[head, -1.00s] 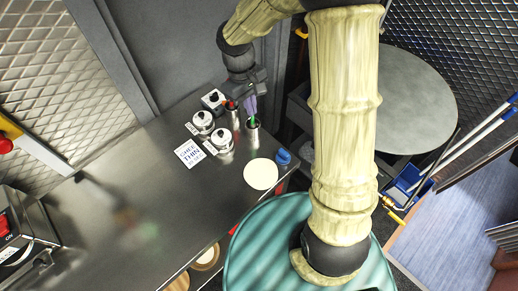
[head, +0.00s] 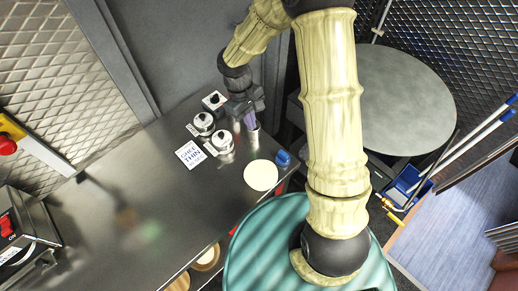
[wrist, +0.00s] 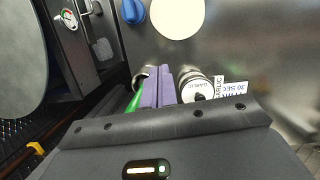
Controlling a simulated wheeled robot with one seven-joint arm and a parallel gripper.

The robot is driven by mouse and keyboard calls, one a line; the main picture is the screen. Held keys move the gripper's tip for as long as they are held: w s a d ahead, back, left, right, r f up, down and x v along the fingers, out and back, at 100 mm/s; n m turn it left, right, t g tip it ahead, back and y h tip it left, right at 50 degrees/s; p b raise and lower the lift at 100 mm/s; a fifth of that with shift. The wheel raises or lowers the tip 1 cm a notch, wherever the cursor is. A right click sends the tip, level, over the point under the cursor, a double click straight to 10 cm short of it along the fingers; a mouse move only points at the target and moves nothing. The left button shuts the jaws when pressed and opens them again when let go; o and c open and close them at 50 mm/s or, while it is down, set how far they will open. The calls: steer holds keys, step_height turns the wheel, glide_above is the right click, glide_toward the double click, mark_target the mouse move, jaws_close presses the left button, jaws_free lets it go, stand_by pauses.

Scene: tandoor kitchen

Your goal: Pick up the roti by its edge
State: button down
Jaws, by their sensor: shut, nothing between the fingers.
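The roti (head: 260,175) is a pale round disc lying flat on the steel counter near its right edge. It also shows at the top of the wrist view (wrist: 176,14). My gripper (head: 249,121) is over the back of the counter, apart from the roti, beside the metal cup (head: 253,139). In the wrist view its purple fingers (wrist: 159,85) are together with nothing between them. A green-handled utensil (wrist: 138,98) stands in the cup, close beside the fingers; I cannot tell whether they touch.
Lidded metal canisters (head: 222,140) and a printed card (head: 190,154) stand left of my gripper. A blue knob-like item (head: 283,158) is beside the roti. The counter's left part (head: 110,205) is mostly clear. A round grey table (head: 405,100) is at right.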

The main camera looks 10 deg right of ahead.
mark_target(261, 157)
steer(key=p+x, duration=0.2)
steer(key=x, duration=1.2)
steer(key=shift+f, duration=0.1)
